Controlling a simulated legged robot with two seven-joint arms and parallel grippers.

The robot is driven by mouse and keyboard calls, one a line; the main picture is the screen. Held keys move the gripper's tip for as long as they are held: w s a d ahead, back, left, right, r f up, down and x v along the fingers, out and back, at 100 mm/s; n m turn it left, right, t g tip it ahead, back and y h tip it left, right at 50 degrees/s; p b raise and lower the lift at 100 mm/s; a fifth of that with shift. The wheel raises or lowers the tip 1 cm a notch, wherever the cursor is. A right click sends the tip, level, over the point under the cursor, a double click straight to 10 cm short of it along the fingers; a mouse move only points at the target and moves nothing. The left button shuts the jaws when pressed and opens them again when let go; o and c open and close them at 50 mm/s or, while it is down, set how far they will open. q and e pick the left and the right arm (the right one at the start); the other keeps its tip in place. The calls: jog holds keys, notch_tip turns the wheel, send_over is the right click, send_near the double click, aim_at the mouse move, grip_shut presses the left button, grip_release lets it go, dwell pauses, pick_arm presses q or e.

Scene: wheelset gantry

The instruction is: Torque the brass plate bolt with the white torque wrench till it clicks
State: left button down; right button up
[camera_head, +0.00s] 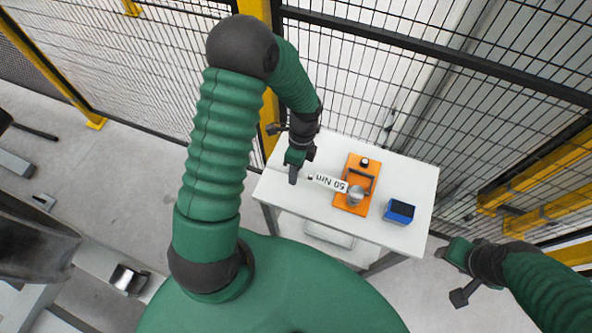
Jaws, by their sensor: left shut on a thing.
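The white torque wrench (328,182), marked "50 Nm", lies across the left part of the orange plate (362,162) on the white table. My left gripper (294,174) is shut on the wrench's left end. The wrench's right end meets a round metal piece (356,194) on the plate. The brass plate bolt cannot be told apart there, and I cannot tell how the wrench sits on it. My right gripper (452,256) is off the table's right side, away from the wrench.
A blue box (399,211) stands on the white table (413,175), right of the orange plate. A dark handle-like bar and a small black-and-white knob are on the plate. A mesh fence with yellow posts stands close behind the table. Metal parts lie at far left.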

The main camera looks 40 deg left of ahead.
pick_arm(q)
jog(key=shift+f+b, duration=0.3)
jog(key=shift+f, duration=0.15)
jog(key=shift+f+b, duration=0.45)
jog(key=shift+f, duration=0.35)
jog(key=shift+w+a+m, duration=0.2)
jog(key=shift+w+m, duration=0.6)
jog(key=shift+w, duration=0.55)
jog(key=shift+p, duration=0.3)
